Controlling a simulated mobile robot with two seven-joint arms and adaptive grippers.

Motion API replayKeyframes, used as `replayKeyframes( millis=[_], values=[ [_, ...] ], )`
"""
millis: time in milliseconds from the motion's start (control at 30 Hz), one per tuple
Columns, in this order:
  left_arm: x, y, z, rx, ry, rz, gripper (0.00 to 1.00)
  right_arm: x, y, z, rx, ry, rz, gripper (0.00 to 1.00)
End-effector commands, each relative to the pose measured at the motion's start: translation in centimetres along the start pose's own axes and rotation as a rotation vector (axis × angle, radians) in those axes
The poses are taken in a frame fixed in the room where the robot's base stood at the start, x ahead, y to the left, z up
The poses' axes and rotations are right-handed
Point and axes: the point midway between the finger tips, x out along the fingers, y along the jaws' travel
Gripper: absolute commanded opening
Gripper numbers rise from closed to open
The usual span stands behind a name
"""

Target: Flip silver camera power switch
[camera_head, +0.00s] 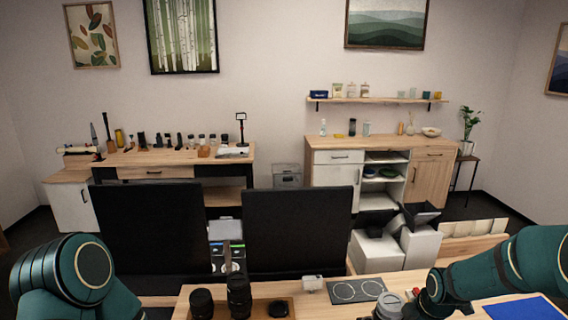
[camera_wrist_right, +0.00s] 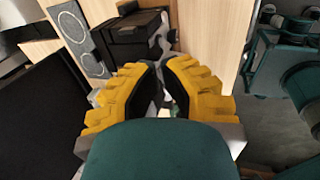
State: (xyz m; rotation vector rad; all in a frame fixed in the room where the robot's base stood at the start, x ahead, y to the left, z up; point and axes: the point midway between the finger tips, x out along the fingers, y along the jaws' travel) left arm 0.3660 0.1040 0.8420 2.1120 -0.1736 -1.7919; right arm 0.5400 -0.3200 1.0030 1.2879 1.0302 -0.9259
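A small pale silver, box-shaped thing (camera_head: 312,283) stands on the wooden table near its far edge; it may be the silver camera, but no switch can be made out. In the right wrist view a dark boxy thing (camera_wrist_right: 130,35) with a grey, mottled side lies beyond the fingertips; I cannot tell what it is. My right gripper (camera_wrist_right: 163,75) has yellow fingers with black pads. A narrow gap shows between them, with nothing clearly held. My right arm reaches in from the right in the head view. My left arm shows at the lower left, its gripper out of view.
A grey board with two circles (camera_head: 356,290) lies on the table (camera_head: 335,309). Black lenses (camera_head: 239,296) and a round black cap (camera_head: 278,308) stand on its left. A blue mat (camera_head: 525,308) lies at the right. Two black monitor-like panels (camera_head: 298,230) stand behind the table.

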Motion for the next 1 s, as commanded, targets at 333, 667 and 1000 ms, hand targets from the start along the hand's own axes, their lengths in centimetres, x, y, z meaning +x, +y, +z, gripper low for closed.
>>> replayKeyframes(
  millis=[333,667,1000],
  values=[
    [0.1,0.0,0.0,0.0,0.0,0.0,0.0,0.0,0.0,0.7,0.001,0.0,0.0,0.0],
    [0.1,0.0,0.0,0.0,0.0,0.0,0.0,0.0,0.0,1.2,0.001,0.0,0.001,0.0],
    [0.2,-0.1,0.0,0.0,0.0,0.0,0.0,0.0,0.0,1.8,0.001,0.0,0.0,0.0]
  ],
)
